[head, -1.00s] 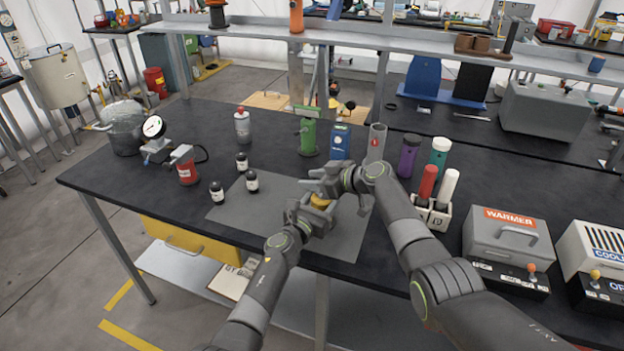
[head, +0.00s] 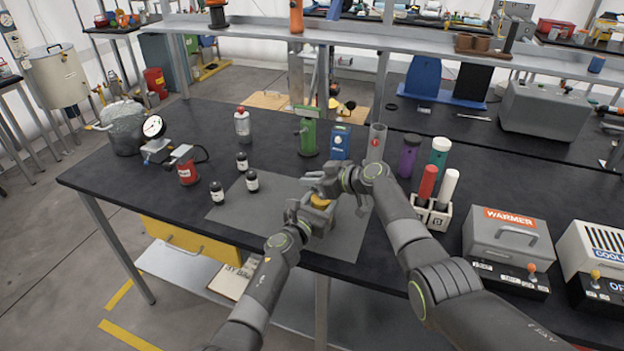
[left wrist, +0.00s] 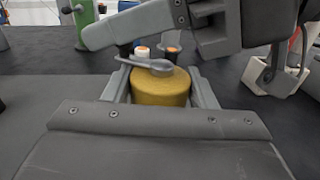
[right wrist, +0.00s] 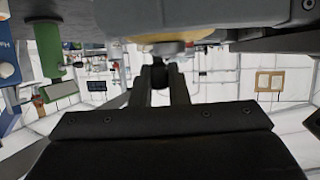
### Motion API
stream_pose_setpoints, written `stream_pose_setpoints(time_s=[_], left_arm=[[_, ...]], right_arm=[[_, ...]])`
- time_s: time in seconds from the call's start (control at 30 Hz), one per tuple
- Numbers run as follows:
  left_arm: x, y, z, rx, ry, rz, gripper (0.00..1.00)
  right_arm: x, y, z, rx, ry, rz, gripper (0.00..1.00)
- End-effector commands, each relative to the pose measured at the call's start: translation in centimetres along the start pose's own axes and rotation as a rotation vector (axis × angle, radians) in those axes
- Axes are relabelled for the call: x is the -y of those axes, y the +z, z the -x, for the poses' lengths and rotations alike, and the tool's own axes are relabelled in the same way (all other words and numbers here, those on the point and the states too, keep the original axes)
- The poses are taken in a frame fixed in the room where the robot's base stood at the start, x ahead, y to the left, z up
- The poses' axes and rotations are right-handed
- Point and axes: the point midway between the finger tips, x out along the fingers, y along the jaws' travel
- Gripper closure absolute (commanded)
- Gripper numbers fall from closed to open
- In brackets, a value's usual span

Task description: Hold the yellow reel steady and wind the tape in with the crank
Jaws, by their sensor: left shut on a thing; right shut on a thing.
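The yellow reel (head: 320,202) stands on the grey mat (head: 342,236). In the left wrist view the reel (left wrist: 160,90) is a short yellow drum with a grey crank (left wrist: 150,66) across its top. My left gripper (head: 312,212) is shut on the reel, one finger on each side of it. My right gripper (head: 326,182) is above the reel. In the right wrist view its fingers (right wrist: 162,82) are closed around a small dark knob, which looks like the crank's handle. The tape cannot be made out.
Several small black bottles (head: 252,181) stand left of the reel. A green device (head: 308,137), a blue box (head: 340,142) and a grey cylinder (head: 376,142) stand behind. A white rack (head: 434,214) with tubes and the warmer (head: 508,238) are at right.

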Motion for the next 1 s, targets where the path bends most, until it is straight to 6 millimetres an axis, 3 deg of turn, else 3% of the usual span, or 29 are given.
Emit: stream_pose_setpoints(time_s=[1.0], left_arm=[[0.0,0.0,0.0,0.0,-0.001,-0.002,0.87]], right_arm=[[-1.8,0.8,1.0,0.007,0.537,-0.227,1.0]])
